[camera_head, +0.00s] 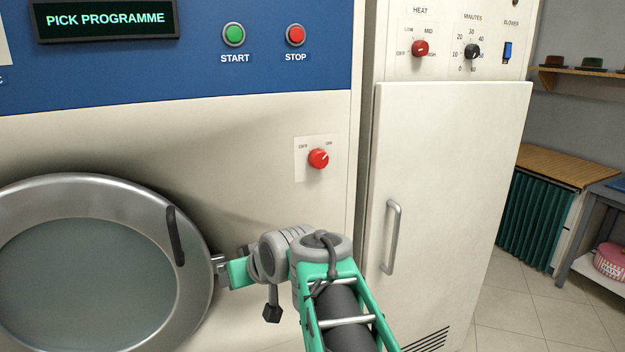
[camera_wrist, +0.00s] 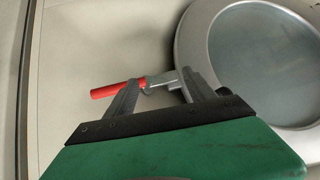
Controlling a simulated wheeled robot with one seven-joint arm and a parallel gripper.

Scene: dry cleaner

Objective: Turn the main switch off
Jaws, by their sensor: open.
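A red round knob (camera_head: 318,158) sits on a white plate marked OFF at left and ON at right, on the cream machine front. Its pale pointer mark leans up and right, towards ON. My gripper (camera_head: 219,269) is below and left of this knob, beside the round door's right rim. In the wrist view my gripper (camera_wrist: 161,78) has its fingers apart. A red-handled metal lever (camera_wrist: 117,89) shows behind or between the fingers; contact cannot be told. In the head view that lever is hidden by my arm. The knob is not visible in the wrist view.
The round metal door (camera_head: 195,225) with a dark handle fills the lower left. Green START (camera_head: 234,34) and red STOP (camera_head: 296,34) buttons are above. A tall cabinet (camera_head: 455,180) with a bar handle (camera_head: 391,237) stands at right. The panel around the knob is clear.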

